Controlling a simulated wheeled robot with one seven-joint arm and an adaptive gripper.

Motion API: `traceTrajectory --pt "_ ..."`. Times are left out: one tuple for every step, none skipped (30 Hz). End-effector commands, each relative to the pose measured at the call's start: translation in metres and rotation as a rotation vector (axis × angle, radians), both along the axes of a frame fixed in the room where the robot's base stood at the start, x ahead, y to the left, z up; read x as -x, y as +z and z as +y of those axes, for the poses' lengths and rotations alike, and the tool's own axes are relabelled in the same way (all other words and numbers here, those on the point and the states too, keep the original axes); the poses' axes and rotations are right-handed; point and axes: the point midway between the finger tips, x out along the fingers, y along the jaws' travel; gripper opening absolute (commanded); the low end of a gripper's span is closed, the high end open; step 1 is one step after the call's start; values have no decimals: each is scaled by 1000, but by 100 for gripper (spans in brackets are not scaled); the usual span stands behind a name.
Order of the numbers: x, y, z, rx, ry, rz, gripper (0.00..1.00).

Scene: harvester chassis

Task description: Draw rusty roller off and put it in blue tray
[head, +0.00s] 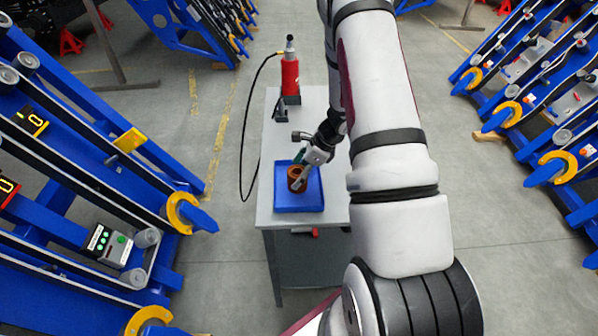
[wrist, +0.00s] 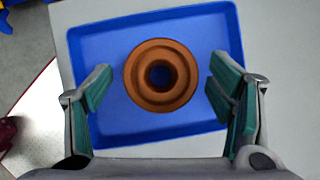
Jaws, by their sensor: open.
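The rusty roller (wrist: 136,78) is orange-brown and ring-shaped, with a dark hole through its middle. It sits inside the blue tray (wrist: 92,45). In the head view the roller (head: 296,178) stands in the blue tray (head: 300,207), partly covered by my gripper. My gripper (wrist: 158,90) is open, with one teal-padded finger on each side of the roller. In the wrist view a gap shows between the roller and both fingers. The gripper (head: 302,171) is over the tray in the head view.
The tray lies on a light grey table (head: 264,150). A red cylinder (head: 290,76) with a black hose stands at the table's far end. Blue chassis frames with yellow hooks (head: 183,212) flank the table on both sides. Open floor lies between.

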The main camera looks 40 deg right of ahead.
Motion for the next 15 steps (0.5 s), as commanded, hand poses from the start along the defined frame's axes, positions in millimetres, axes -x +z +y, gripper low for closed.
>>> traceTrajectory --pt "1 3 -2 1 -1 -1 76" --pt "1 6 -3 1 0 -2 76" --pt "2 10 -4 1 -1 -4 76" --pt "3 14 -6 1 -1 -4 76" --pt "5 18 -7 2 0 -4 76" --pt "8 25 -10 2 -2 -4 76" --pt "10 30 -12 3 -3 -4 76" --pt "12 35 -14 3 -1 -5 76" --pt "14 43 -17 3 -2 -6 76" --pt "16 49 -19 4 -1 -5 76" --pt "18 54 -21 3 -1 -6 76" --pt "21 61 -24 4 -1 -5 76" --pt "23 67 -26 4 -2 -5 76" --pt "25 72 -28 3 -1 -6 76" --pt "27 78 -30 2 0 -5 76"
